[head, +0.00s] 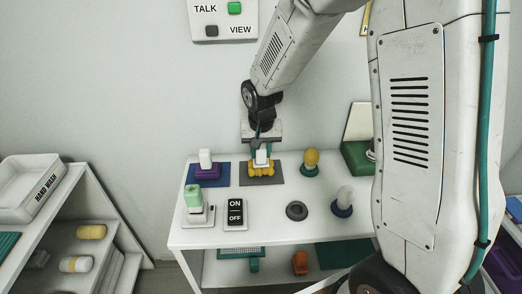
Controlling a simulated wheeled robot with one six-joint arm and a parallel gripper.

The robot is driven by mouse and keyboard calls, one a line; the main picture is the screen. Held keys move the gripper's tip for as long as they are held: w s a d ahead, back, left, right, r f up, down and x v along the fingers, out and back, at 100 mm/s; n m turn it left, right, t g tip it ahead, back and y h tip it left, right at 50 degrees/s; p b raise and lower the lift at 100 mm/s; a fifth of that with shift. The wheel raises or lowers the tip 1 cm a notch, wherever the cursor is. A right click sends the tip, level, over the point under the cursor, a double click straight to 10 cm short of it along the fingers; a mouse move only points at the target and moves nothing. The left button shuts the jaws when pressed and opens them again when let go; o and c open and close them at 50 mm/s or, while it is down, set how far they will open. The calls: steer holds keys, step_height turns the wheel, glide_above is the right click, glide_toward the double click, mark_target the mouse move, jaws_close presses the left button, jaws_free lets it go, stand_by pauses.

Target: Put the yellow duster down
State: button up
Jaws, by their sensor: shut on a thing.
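The yellow duster (261,171) is on or just above a dark grey mat (262,181) at the back of the white table (230,241). It has a ribbed yellow body and a white upper part. My gripper (261,152) reaches down from above and is shut on the duster's white upper part. The fingertips are small here and partly hidden by the wrist. I cannot tell whether the duster's underside touches the mat.
A purple and white object (207,171) sits on a blue mat to the left. A yellow-topped knob (311,160) stands close on the right. In front are a green-topped block (194,203), an ON/OFF switch (235,212), a dark ring (296,210) and a white-topped knob (344,199).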

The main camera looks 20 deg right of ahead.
mark_target(261, 166)
steer(key=shift+f, duration=0.15)
steer(key=o, duration=1)
step_height(261, 166, up, 12)
steer(key=s, duration=0.2)
steer(key=s+d+r+n, duration=0.1)
steer(key=s+r, duration=0.2)
steer(key=s, duration=0.6)
steer(key=s+d+r+n, duration=0.1)
steer(key=s+r, duration=0.1)
steer(key=s, duration=0.7)
steer(key=s+d+r+n, duration=0.1)
steer(key=s+r, duration=0.2)
steer(key=s, duration=0.7)
steer(key=shift+r+n, duration=0.3)
